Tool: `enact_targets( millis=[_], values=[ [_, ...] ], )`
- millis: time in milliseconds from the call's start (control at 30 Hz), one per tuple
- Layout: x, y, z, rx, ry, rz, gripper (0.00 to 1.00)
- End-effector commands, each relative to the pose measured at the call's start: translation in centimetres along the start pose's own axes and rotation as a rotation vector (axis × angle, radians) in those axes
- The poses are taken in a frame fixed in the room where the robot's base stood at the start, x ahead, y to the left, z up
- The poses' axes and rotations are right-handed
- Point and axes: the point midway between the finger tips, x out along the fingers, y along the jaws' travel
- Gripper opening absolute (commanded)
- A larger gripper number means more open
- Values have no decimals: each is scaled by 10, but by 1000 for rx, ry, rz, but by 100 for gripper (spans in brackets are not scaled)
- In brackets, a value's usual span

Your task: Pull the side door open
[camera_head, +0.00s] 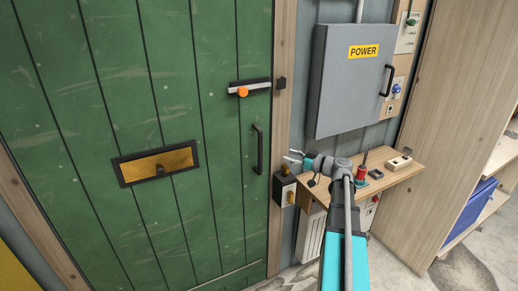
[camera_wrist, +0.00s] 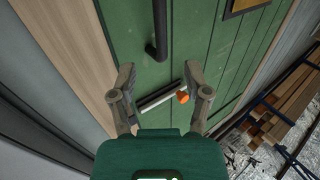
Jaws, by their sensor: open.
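The green plank door (camera_head: 165,110) looks shut in its wooden frame. A black vertical handle (camera_head: 258,148) is on its right side; it also shows at the top of the wrist view (camera_wrist: 157,30). Above it is a latch bar (camera_head: 258,86) with an orange knob (camera_head: 243,91) at its left. The bar seems to end just short of the dark catch (camera_head: 281,84) on the frame. My gripper (camera_head: 292,156) is open and empty, right of the handle and apart from it. In the wrist view the latch bar (camera_wrist: 155,100) shows between the fingers (camera_wrist: 162,82).
A brass plate (camera_head: 158,163) sits on the door. Right of the frame are a grey POWER cabinet (camera_head: 345,85), a wooden shelf (camera_head: 400,174) with small items close to my arm, and a black box (camera_head: 285,188). A wooden partition (camera_head: 460,120) stands further right.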

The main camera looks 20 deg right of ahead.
Motion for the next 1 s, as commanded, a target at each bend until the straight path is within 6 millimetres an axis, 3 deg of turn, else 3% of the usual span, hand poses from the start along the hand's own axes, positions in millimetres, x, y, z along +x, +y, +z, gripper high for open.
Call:
enact_targets(
  millis=[700, 1000],
  values=[
    [97, 0, 0, 0, -1, -3, 62],
    [125, 0, 0, -1, -1, -2, 62]
  ],
)
